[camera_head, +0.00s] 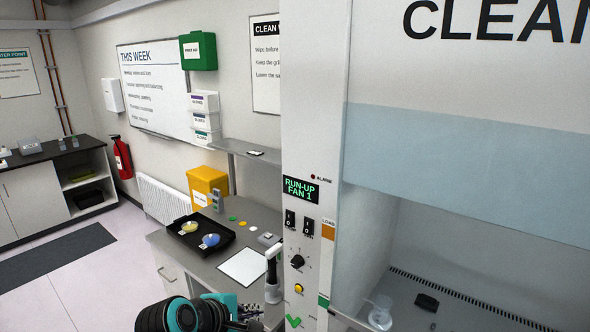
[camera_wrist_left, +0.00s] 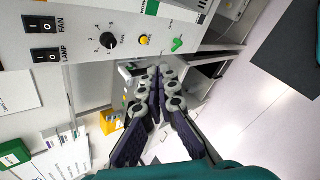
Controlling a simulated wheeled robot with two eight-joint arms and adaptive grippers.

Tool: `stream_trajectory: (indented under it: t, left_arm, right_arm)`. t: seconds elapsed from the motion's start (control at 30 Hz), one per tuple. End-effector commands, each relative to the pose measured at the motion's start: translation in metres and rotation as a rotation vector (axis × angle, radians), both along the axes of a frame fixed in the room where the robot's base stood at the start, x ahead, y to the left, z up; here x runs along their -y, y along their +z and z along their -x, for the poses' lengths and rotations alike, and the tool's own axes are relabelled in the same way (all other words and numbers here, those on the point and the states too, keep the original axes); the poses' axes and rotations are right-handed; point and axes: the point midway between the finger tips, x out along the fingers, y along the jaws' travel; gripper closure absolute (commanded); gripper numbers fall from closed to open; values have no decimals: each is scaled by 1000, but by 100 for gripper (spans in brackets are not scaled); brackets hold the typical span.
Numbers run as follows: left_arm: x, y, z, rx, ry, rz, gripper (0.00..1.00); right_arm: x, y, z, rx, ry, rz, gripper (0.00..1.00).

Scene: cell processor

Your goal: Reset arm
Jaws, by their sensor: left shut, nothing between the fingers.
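My left arm comes in at the bottom of the head view, with the left gripper (camera_head: 250,318) low in front of the cabinet's control panel (camera_head: 299,250). In the left wrist view the gripper's two dark padded fingers (camera_wrist_left: 160,82) are together at the tips, with nothing between them. The panel with its rocker switches (camera_wrist_left: 43,40), black knob (camera_wrist_left: 109,40) and yellow button (camera_wrist_left: 145,40) lies beyond the fingers, and the gripper appears apart from it. The display (camera_head: 300,190) reads "RUN-UP FAN 1". My right gripper is not in view.
A white dispenser-like upright (camera_head: 273,275) stands close to the gripper. Open floor (camera_head: 130,270) lies left.

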Motion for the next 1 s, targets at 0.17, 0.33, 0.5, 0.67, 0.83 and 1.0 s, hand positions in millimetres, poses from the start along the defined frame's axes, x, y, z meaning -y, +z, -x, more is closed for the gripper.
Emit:
stream_trajectory:
  t: [0.17, 0.33, 0.5, 0.67, 0.83, 1.0]
  left_arm:
    - [-29, -132, 53, 112, -362, -500, 100]
    - [-58, -226, 95, 166, -716, -918, 100]
    - [-78, -279, 120, 178, -966, -1171, 100]
    - [-86, -291, 127, 178, -1055, -1253, 100]
    - [-86, -291, 127, 178, -1055, -1253, 100]
    - [-86, -291, 127, 178, -1055, -1253, 100]
  right_arm:
    - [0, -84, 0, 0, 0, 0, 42]
    - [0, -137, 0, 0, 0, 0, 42]
    - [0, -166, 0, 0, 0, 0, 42]
    - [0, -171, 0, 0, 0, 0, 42]
    - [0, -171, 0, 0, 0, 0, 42]
    - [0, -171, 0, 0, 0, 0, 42]
